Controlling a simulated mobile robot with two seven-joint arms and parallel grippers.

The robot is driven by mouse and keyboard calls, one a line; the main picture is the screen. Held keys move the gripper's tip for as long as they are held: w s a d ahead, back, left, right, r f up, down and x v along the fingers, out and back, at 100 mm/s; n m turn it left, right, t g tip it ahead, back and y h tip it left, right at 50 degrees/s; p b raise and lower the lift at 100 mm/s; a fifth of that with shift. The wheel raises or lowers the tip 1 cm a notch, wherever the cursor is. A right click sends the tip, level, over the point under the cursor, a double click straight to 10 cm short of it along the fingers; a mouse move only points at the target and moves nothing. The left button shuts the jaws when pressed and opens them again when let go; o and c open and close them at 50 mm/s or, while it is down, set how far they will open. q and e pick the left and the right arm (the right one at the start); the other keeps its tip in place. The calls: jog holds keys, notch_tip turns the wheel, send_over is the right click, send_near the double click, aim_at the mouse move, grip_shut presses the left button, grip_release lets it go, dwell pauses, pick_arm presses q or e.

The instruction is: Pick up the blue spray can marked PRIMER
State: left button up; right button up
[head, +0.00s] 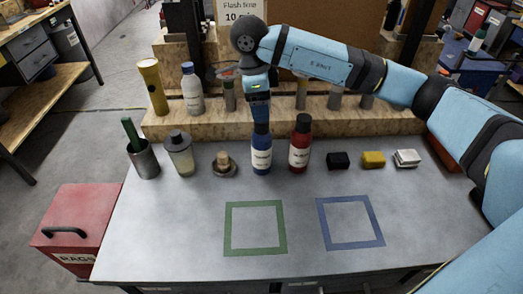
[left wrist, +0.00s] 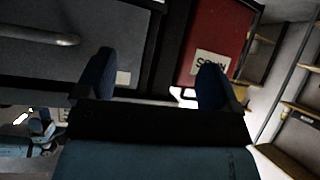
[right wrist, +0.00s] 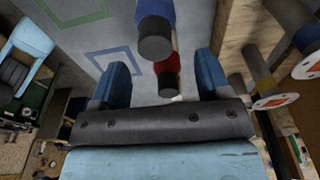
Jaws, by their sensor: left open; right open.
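The blue spray can (head: 261,160) with a white label stands upright on the grey worktop; its label is too small to read. My right gripper (head: 260,108) hangs pointing down just above its top. In the right wrist view the blue can (right wrist: 155,12) shows its dark cap ahead of the open, empty right gripper (right wrist: 161,72). A red can (head: 300,150) stands close on the right; it also shows between the fingers in the right wrist view (right wrist: 168,68). My left gripper (left wrist: 156,82) is open and empty, away from the worktop, and out of the head view.
A cup with a green handle (head: 145,160), a clear bottle (head: 180,156) and a small brush-like item (head: 223,167) stand left. Black (head: 338,161), yellow (head: 373,160) and white (head: 407,158) blocks lie right. A wooden step (head: 200,128) runs behind. The front worktop has taped squares and is clear.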

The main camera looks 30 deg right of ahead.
jog(key=shift+s+f, duration=0.2)
jog(key=shift+f, duration=0.35)
send_over(262, 149)
jog(key=w+d, duration=0.1)
jog(key=w, duration=0.2)
jog(key=f, duration=0.4)
jog(key=shift+s+d+f+p, duration=0.1)
jog(key=shift+s+d+p, duration=0.1)
jog(key=shift+s+p, duration=0.1)
grip_shut()
